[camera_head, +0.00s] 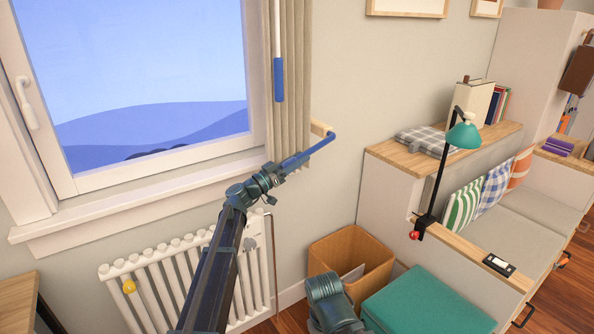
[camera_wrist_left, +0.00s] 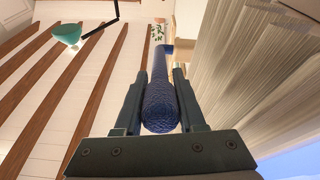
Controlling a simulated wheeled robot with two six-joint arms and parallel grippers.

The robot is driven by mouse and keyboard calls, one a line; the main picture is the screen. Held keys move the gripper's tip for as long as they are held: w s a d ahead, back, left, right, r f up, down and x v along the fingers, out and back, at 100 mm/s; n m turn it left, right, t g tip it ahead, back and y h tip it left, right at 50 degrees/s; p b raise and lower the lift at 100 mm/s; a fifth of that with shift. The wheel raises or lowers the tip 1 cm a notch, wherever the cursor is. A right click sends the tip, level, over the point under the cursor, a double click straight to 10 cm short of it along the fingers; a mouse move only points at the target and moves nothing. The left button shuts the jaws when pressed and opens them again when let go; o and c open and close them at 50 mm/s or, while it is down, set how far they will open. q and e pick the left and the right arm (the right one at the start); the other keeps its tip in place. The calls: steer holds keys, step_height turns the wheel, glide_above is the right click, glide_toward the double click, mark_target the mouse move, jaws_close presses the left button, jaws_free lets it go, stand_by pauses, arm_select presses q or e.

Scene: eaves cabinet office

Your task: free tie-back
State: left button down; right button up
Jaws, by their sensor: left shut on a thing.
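The blue braided tie-back (camera_head: 312,151) slants up to the right from my left gripper (camera_head: 287,166), its far end close to a pale wooden peg (camera_head: 319,127) on the wall. I cannot tell whether that end is around the peg or just beside it. In the left wrist view, my left gripper (camera_wrist_left: 160,98) is shut on the tie-back (camera_wrist_left: 160,107), which runs away between the two fingers. The beige curtain (camera_head: 294,75) hangs straight above my gripper, and its folds also fill the right of the left wrist view (camera_wrist_left: 245,75). My right gripper is not visible.
A white rod with a blue handle (camera_head: 278,80) hangs before the curtain. The window sill (camera_head: 130,208) and white radiator (camera_head: 165,285) lie left and below. A cardboard box (camera_head: 340,255), green-topped seat (camera_head: 425,305) and teal lamp (camera_head: 463,135) stand right.

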arm_select(q)
steer(key=shift+w+d+f+t+h+b, duration=0.2)
steer(key=shift+d+f+t+h+b, duration=0.4)
steer(key=shift+b, duration=0.95)
steer(key=shift+w+a+f+t+h+b, duration=0.15)
steer(key=shift+w+f+h+b, duration=0.2)
steer(key=shift+f+b, duration=0.9)
steer(key=shift+w+d+f+t+h+b, duration=0.1)
steer(key=shift+d+f+t+h+b, duration=0.35)
steer(key=shift+b, duration=1.35)
steer(key=c, duration=0.8)
jaws_free()
steer(key=shift+o, duration=0.2)
steer(key=b+v, duration=0.8)
steer(key=v, duration=0.5)
steer(key=shift+a+f, duration=0.3)
